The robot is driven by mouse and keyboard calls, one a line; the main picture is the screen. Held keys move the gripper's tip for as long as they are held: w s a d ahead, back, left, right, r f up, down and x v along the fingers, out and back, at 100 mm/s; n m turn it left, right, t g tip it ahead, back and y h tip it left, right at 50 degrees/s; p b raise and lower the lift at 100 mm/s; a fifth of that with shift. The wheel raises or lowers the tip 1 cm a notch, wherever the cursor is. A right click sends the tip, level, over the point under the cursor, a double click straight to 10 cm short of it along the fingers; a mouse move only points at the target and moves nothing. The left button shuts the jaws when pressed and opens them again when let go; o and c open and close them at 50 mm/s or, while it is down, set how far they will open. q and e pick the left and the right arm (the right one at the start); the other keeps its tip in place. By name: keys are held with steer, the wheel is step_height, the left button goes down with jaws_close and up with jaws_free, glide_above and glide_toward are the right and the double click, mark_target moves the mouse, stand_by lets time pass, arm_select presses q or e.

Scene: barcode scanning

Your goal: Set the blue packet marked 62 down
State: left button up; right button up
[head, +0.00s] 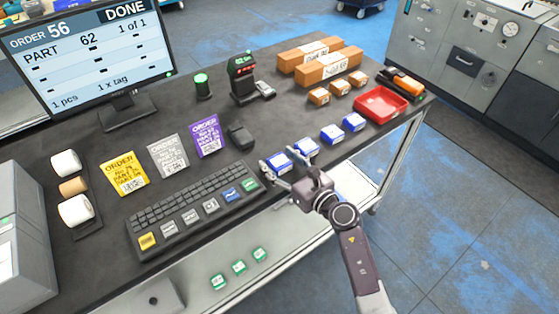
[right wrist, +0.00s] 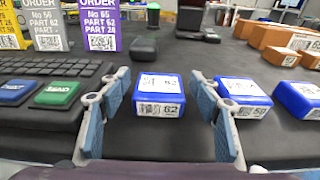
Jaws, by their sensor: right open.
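The blue packet marked 62 (right wrist: 160,97) has a white label and sits upright on the dark table, between the spread fingers of my right gripper (right wrist: 159,118). Gaps show on both sides of it in the right wrist view. In the head view the same packet (head: 278,163) is at the near end of a row of blue packets by the table's front edge, partly covered by my right gripper (head: 281,169). My right gripper is open and holds nothing. My left gripper is not in view.
Other blue packets (head: 332,134) continue the row to the right, toward a red tray (head: 380,104). A keyboard (head: 190,208) with coloured keys lies left of the gripper. A scanner (head: 243,82), order cards (head: 167,156) and brown boxes (head: 328,68) stand farther back.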

mark_target(284, 169)
steer(key=shift+f, duration=0.1)
steer(key=b+v, duration=0.1)
steer(key=v, duration=0.6)
steer(key=shift+s+a+f, duration=0.1)
steer(key=shift+s, duration=0.4)
